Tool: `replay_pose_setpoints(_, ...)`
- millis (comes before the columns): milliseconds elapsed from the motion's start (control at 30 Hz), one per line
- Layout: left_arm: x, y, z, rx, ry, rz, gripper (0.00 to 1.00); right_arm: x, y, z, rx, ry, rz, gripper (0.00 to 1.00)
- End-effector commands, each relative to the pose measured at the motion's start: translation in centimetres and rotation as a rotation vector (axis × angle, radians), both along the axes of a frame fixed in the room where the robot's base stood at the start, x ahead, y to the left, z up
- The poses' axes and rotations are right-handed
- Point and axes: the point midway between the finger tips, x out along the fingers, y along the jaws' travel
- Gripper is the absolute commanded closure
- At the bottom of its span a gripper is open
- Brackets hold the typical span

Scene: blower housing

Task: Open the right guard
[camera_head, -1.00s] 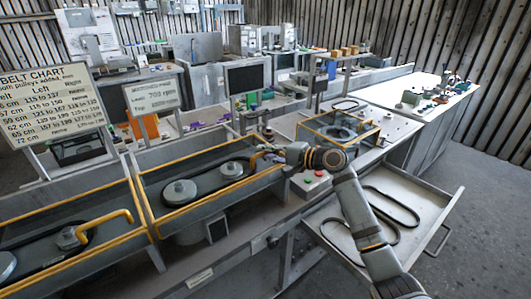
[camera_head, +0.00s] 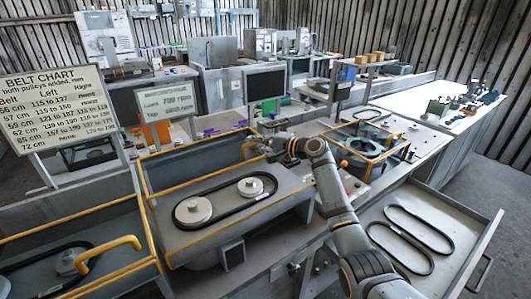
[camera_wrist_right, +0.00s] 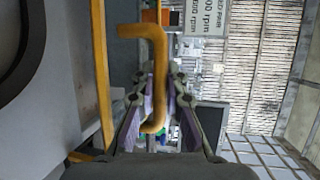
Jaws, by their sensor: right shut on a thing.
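The right guard (camera_head: 195,157) is a yellow-edged frame over the right-hand housing. It appears raised, standing steeply along the back of the housing, with the belt and two pulleys (camera_head: 193,211) uncovered in front. Its yellow bent handle (camera_head: 250,146) is at the guard's right end. My right gripper (camera_head: 268,151) is at this handle. In the right wrist view the handle (camera_wrist_right: 154,75) runs down between the two fingers (camera_wrist_right: 155,105), which are shut on it. The left gripper is not in view.
The left guard (camera_head: 108,253) with its own yellow handle lies at the lower left. A control box with buttons (camera_head: 352,185) stands near the arm. A monitor (camera_head: 265,85) and belt chart (camera_head: 52,107) stand behind.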

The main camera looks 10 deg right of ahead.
Motion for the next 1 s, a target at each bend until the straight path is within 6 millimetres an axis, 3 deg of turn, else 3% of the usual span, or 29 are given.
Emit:
replay_pose_setpoints(33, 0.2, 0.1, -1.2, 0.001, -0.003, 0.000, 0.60, 0.8, 0.2, -0.6, -0.001, 0.001, -0.001, 1.00)
replay_pose_setpoints(167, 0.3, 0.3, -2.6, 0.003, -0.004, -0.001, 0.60, 2.6, 0.9, -0.8, -0.002, 0.002, -0.002, 1.00)
replay_pose_setpoints(400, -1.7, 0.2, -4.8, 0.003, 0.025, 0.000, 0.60, 5.1, 1.8, -0.7, -0.002, 0.003, -0.002, 1.00)
replay_pose_setpoints(633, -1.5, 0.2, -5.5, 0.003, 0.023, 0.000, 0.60, 6.2, 2.1, -0.5, -0.003, 0.003, -0.003, 1.00)
replay_pose_setpoints(1000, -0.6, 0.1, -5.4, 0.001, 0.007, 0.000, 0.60, 6.5, 2.2, -0.1, -0.001, 0.000, -0.005, 1.00)
